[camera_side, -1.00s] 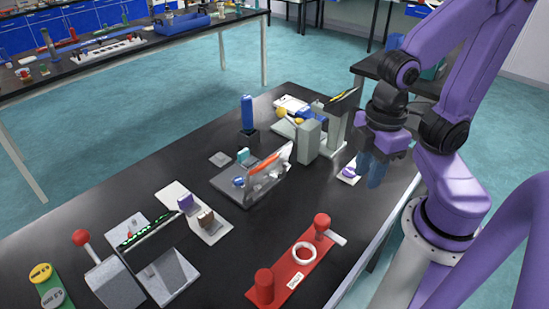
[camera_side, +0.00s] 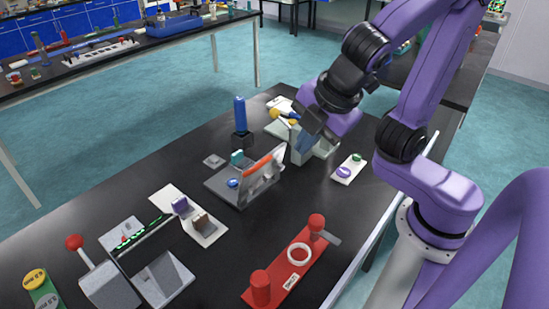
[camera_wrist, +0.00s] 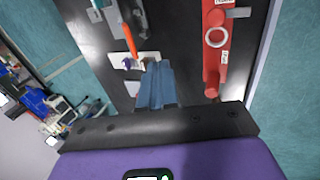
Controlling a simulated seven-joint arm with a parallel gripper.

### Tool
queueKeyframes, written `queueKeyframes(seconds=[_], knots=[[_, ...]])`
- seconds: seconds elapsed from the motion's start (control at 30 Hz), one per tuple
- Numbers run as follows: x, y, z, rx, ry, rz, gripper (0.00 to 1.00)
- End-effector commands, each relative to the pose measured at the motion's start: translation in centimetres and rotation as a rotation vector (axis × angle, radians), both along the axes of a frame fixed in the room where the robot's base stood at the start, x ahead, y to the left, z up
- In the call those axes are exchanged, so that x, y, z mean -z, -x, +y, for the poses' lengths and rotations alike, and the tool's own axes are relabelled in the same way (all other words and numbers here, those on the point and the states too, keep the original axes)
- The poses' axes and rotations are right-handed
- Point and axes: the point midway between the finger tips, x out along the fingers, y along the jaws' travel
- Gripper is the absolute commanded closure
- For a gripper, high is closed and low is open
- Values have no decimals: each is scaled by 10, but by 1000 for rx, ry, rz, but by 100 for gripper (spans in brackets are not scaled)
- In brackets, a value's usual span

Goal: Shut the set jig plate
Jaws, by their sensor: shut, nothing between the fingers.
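The jig (camera_side: 222,188) is a grey base with a hinged plate (camera_side: 262,180) standing up steeply along its right side, so it is open. An orange-red bar (camera_side: 258,164) runs along the plate's upper edge. In the wrist view the orange bar (camera_wrist: 130,40) shows above and left of the fingers, and little of the plate is clear. My gripper (camera_side: 302,152) has blue fingers, shut and empty, just right of and behind the raised plate; I cannot tell whether they touch it. The fingers also show in the wrist view (camera_wrist: 158,82).
A pale green-grey device (camera_side: 318,148) stands close behind my gripper. A blue cylinder (camera_side: 240,115) stands beyond the jig. A red fixture with a white ring (camera_side: 290,268) lies in front. A small white plate with two knobs (camera_side: 348,169) is at right. Bare table lies between them.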

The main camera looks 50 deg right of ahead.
Motion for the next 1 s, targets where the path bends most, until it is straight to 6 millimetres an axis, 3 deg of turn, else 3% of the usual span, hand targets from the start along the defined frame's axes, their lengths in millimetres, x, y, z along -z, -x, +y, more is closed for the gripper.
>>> queueKeyframes(seconds=[0.63, 1.0], knots=[[87, -35, -3, 4, 7, 6, 100], [84, -58, -1, 4, -2, 3, 100]])
